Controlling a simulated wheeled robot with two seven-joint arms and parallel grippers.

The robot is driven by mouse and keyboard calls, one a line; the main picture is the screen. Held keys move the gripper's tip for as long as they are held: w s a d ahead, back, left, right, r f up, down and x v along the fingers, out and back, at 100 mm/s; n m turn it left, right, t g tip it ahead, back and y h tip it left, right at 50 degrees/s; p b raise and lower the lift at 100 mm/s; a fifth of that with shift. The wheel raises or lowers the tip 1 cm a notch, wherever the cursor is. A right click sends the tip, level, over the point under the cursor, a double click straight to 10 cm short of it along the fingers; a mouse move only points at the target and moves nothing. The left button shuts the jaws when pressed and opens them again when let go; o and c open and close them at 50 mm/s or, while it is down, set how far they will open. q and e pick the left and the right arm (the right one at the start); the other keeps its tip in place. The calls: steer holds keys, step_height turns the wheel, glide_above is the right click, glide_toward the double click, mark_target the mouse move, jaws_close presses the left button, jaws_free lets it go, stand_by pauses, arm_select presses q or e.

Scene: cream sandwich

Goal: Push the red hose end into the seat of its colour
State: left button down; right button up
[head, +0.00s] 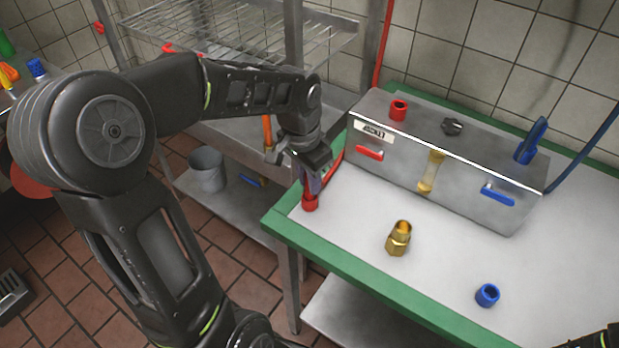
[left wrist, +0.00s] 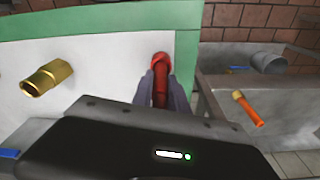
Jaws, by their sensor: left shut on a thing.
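My left gripper (head: 314,182) points down at the left corner of the table and is shut on the red hose end (left wrist: 160,88), which its fingers mostly hide. A red round seat (head: 309,202) stands on the table right below the fingertips. The hose end lines up with it, and I cannot tell how deep it sits. In the left wrist view the red parts (left wrist: 161,59) run together between the fingers. The red hose (head: 336,166) bends away behind the gripper. A second red ring (head: 398,110) on top of the steel box is empty.
The steel box (head: 385,172) at the back bears levers and a blue hose end (head: 531,141). A wire rack (head: 250,30) is behind my arm.

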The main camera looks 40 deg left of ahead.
arm_select(q)
steer(key=shift+f+b, duration=0.55)
steer(key=shift+f, duration=0.25)
steer(key=c, duration=1.2)
jaws_free()
steer(key=shift+c, duration=0.2)
steer(key=shift+s+a+r, duration=0.1)
steer(key=shift+s+r, duration=0.05)
steer(key=shift+r, duration=1.15)
steer(key=shift+s+r, duration=0.15)
steer(key=shift+r, duration=1.2)
steer(key=shift+s+a+r, duration=0.1)
steer(key=shift+s+r, duration=0.05)
steer(key=shift+r, duration=1.15)
